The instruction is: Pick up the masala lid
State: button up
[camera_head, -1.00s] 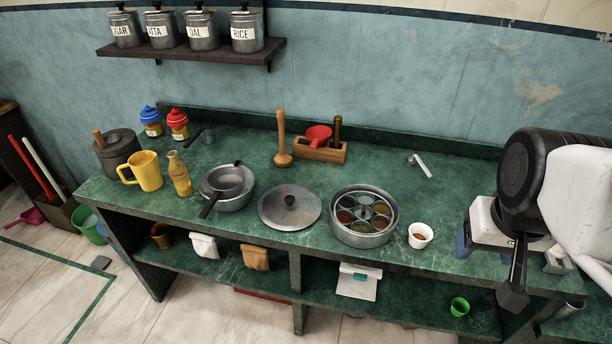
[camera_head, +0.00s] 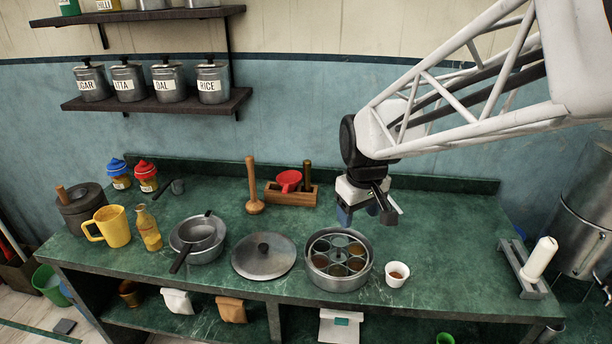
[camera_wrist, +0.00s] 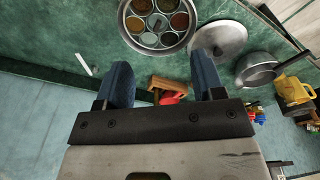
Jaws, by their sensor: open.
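The masala lid (camera_head: 264,257) is a round grey metal lid with a dark knob. It lies flat on the green counter, just left of the open round spice box (camera_head: 338,262). In the wrist view the lid (camera_wrist: 222,38) is near the top, beside the spice box (camera_wrist: 157,22) with its several spice cups. My gripper (camera_head: 358,216) hangs above the counter behind and right of the spice box, apart from the lid. In the wrist view my gripper (camera_wrist: 163,82) has its two blue fingers wide apart with nothing held between them.
A pan and strainer (camera_head: 197,238) stand left of the lid. A white cup (camera_head: 396,274) is right of the spice box. A wooden masher (camera_head: 253,190) and a wooden box with a red item (camera_head: 291,193) stand behind. The counter's right part is mostly clear.

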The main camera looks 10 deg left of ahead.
jog(key=w+a+f+n, duration=0.2)
jog(key=w+a+f, duration=0.2)
jog(key=a, duration=0.2)
jog(key=w+a+f+n, duration=0.2)
jog(key=w+a+f, duration=0.15)
jog(key=a, duration=0.35)
jog(key=n+g, duration=0.1)
jog(key=n, duration=0.2)
send_over(262, 246)
notch_tip(262, 246, down, 9)
jog(key=shift+w+a, duration=0.1)
jog(key=shift+w, duration=0.05)
jog(key=shift+f, duration=0.15)
jog(key=shift+f, duration=1.15)
jog(key=shift+f, duration=0.15)
jog(key=shift+f, duration=2.5)
